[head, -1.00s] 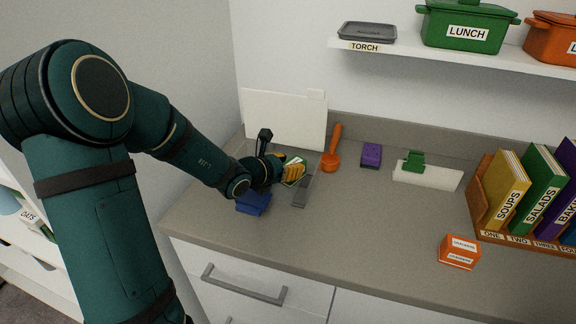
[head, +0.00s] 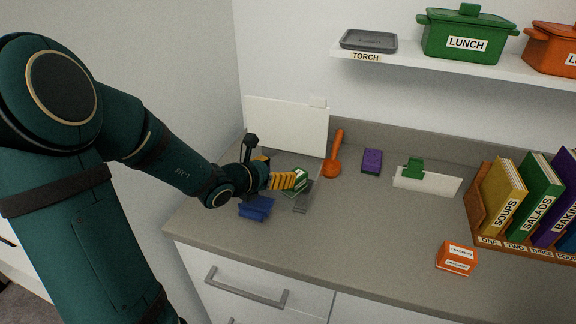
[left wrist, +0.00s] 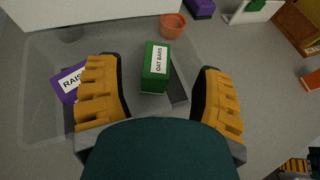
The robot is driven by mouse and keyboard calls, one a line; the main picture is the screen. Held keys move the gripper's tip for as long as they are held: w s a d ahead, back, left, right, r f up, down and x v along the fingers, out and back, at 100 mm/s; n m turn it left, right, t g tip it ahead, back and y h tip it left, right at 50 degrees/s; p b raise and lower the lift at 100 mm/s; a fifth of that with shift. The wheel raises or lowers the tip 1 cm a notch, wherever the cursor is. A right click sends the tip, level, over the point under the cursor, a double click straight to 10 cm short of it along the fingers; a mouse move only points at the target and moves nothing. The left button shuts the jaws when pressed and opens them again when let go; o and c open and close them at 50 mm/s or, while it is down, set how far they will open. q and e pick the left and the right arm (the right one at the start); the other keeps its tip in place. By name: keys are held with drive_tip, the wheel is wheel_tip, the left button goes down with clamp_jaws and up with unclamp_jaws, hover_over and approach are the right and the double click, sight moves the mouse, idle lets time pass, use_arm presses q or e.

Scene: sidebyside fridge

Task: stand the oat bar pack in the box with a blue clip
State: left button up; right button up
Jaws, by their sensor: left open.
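The green oat bar pack (left wrist: 156,68), labelled OAT BARS, shows between the spread fingers of my left gripper (left wrist: 160,95) in the left wrist view. Clear space shows on both sides of it, and the gripper is open. In the head view the pack (head: 299,184) is partly hidden by my left gripper (head: 284,180). The pack appears within the outline of a clear box (left wrist: 50,125), beside a dark grey strip (left wrist: 178,84). A blue clip (head: 257,207) is at the box's near side in the head view. Whether the pack's base touches the floor is unclear.
A purple raisins pack (left wrist: 69,82) lies at the left of the clear box. An orange scoop (head: 334,160), purple block (head: 371,161), white holder with green clip (head: 428,178) and orange crackers box (head: 457,258) stand rightward. Yellow ridged fingers (left wrist: 295,167), apparently my right gripper's, show at the corner.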

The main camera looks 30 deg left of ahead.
use_arm(q)
drive_tip(key=p+v, duration=0.1)
drive_tip(key=v, duration=0.5)
drive_tip(key=shift+s, duration=0.3)
drive_tip(key=shift+r, duration=0.1)
